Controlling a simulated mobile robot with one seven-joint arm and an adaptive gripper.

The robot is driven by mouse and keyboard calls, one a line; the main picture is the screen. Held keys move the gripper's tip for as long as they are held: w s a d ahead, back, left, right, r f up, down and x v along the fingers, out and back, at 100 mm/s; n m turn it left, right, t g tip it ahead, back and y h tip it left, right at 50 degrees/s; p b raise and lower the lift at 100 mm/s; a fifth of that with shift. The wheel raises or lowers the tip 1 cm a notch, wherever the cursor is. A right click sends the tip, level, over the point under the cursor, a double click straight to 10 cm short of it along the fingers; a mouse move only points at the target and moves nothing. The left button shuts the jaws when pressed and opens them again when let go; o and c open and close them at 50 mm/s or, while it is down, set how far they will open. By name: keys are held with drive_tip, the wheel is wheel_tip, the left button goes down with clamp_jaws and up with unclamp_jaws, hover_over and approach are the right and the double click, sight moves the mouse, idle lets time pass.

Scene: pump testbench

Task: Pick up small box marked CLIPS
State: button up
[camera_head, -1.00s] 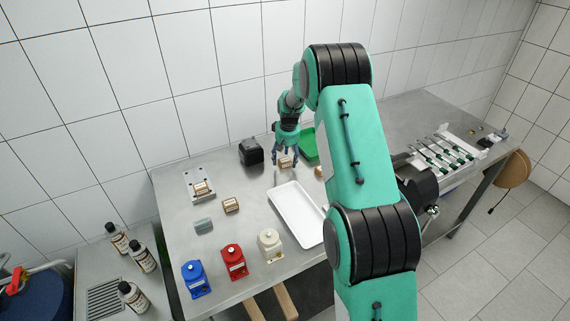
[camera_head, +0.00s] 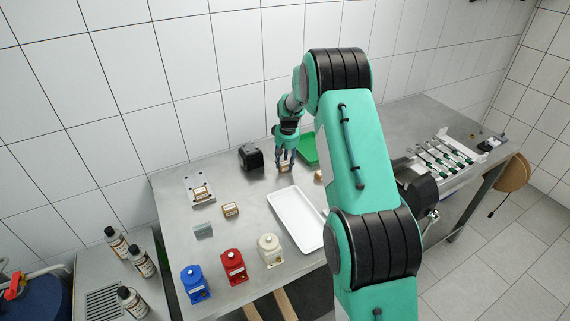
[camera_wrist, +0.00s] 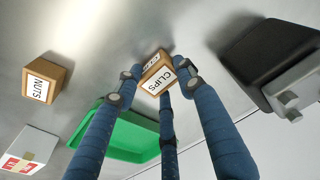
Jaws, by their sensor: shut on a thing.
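The small box marked CLIPS (camera_wrist: 160,74) is a brown box with white labels. It sits between the blue fingers of my gripper (camera_wrist: 158,84) in the wrist view. In the head view the box (camera_head: 285,168) shows below my gripper (camera_head: 286,160), partly covered by the fingers. My gripper points down and is shut on the box. The box is at table level, and I cannot tell whether it touches the table.
A green tray (camera_head: 309,149) lies right behind the gripper, and a black device (camera_head: 250,156) stands to the left. A similar box marked NUTS (camera_wrist: 45,78) is nearby. A white tray (camera_head: 297,240) lies in front. Bare table separates several other items.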

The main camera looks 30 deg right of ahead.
sight(284, 162)
drive_tip(key=shift+r, duration=0.5)
wheel_tip(284, 162, up, 2)
drive_tip(key=shift+r+p, duration=0.1)
drive_tip(key=shift+p, duration=0.25)
drive_tip(key=s+a, duration=0.1)
drive_tip(key=s, duration=0.4)
drive_tip(key=s+a+r+p, duration=0.1)
drive_tip(key=s+a, duration=0.1)
drive_tip(key=s, duration=0.3)
drive_tip(key=s+a, duration=0.1)
drive_tip(key=s, duration=0.4)
drive_tip(key=shift+s+a+r, duration=0.2)
drive_tip(key=shift+a, duration=0.15)
